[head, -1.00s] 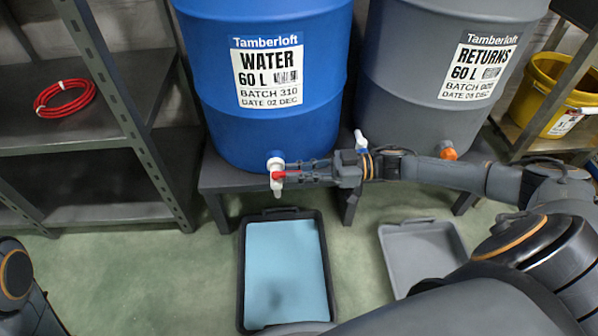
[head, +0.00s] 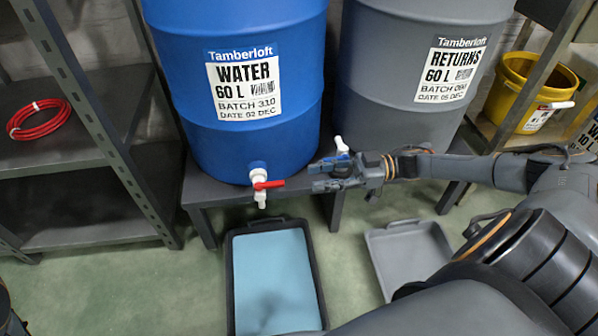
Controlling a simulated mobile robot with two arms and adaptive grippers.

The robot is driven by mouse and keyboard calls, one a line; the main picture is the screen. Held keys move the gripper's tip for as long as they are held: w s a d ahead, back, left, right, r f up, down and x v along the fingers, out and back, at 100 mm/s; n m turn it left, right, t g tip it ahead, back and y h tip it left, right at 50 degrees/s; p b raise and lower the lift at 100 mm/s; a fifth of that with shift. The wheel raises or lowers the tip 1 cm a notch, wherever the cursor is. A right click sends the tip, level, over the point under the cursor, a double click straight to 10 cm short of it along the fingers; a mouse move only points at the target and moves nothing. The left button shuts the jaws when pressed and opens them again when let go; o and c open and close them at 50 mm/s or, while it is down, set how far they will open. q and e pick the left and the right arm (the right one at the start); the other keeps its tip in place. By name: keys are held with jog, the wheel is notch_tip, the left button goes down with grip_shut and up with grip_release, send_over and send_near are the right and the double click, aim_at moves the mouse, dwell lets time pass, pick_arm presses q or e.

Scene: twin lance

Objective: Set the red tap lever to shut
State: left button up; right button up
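The red tap lever (head: 269,184) sits on a white tap (head: 259,172) low on the front of the blue WATER barrel (head: 240,140). The lever lies about level, crosswise to the spout, with its free end pointing right. The white spout points down and I see no stream from it. My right gripper (head: 318,176) is to the right of the lever, a short gap away, with its fingers apart and nothing between them. It points left toward the tap. My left gripper is outside the picture.
A dark tray (head: 229,285) holding something flat and light blue stands on the floor below the tap. A grey RETURNS barrel (head: 400,110) stands at right, an empty grey tray (head: 412,262) below it. A shelf with a red hose coil (head: 38,120) is at left, a yellow bucket (head: 525,90) at right.

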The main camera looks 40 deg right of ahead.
jog(key=v, duration=0.2)
jog(key=shift+s+d, duration=0.15)
jog(key=shift+d, duration=0.15)
jog(key=shift+a, duration=0.1)
